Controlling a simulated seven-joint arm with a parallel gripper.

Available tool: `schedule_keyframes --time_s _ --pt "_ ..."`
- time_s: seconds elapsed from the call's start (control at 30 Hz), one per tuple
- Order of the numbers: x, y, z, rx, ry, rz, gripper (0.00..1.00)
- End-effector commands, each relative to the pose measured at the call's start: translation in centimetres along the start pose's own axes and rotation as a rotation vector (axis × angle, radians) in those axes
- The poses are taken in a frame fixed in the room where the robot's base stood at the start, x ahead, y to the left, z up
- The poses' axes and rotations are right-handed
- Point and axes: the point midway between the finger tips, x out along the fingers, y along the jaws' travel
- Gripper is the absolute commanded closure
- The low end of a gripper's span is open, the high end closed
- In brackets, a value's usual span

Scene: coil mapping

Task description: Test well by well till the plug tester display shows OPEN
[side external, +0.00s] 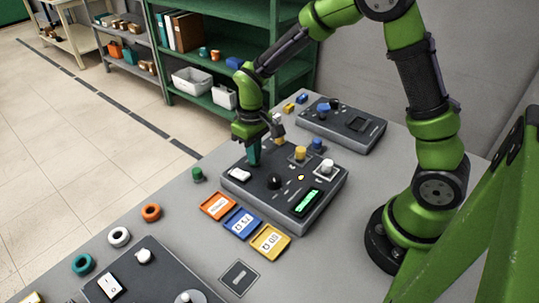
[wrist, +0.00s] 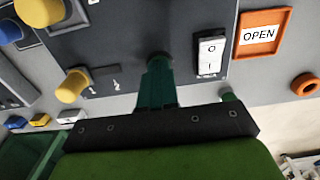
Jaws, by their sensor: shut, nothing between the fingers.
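The plug tester (side external: 250,193) is a dark grey box with a lit green display (side external: 308,202); its text is too small to read. Yellow (side external: 300,152), white (side external: 327,166) and blue (side external: 317,146) plugs stand on its top, with a black knob (side external: 274,182) and a white rocker switch (side external: 240,174). My gripper (side external: 253,163) points down over its far left part, beside the switch. In the wrist view its teal fingers (wrist: 157,80) are together, empty, with their tips at a dark round spot. Whether they touch it cannot be told. An orange tray (wrist: 260,34) reads OPEN.
Blue (side external: 240,222) and yellow (side external: 269,243) labelled trays lie before the tester. A green piece (side external: 198,174) and several coloured rings lie left. A second grey box (side external: 345,128) stands behind; another (side external: 150,275) is in front. Green shelves (side external: 215,50) stand beyond the table.

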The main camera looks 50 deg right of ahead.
Motion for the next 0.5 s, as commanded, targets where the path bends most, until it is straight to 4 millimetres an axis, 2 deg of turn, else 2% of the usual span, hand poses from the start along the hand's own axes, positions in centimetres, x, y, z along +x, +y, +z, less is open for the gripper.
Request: schedule_keyframes --time_s 0.23,0.5 --pt "-0.5 0.0 0.0 0.000 0.000 0.000 1.00" --pt "-3.2 0.0 -0.1 0.000 0.003 0.000 1.00"
